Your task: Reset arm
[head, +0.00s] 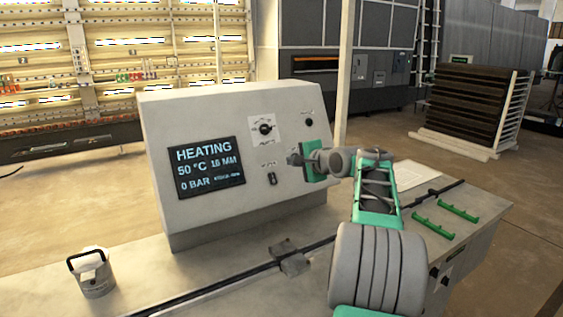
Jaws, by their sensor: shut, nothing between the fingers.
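My gripper (293,160) is at the right part of the sloped front of a grey control box, at the end of my green and grey arm. It is small in the picture, and its fingers look closed with nothing between them. Whether it touches the panel I cannot tell. The control box (225,120) stands on a grey bench. Its screen (209,168) reads HEATING, 50 °C, 18 MM, 0 BAR. A round knob (265,128) is above a small switch (272,178), and a dark button (309,122) is at the upper right.
A grey canister with a black handle (93,273) stands on the bench at the lower left. A dark rail with a block (290,258) runs along the bench. Two green handles (433,228) and a pale sheet (410,174) are at the right.

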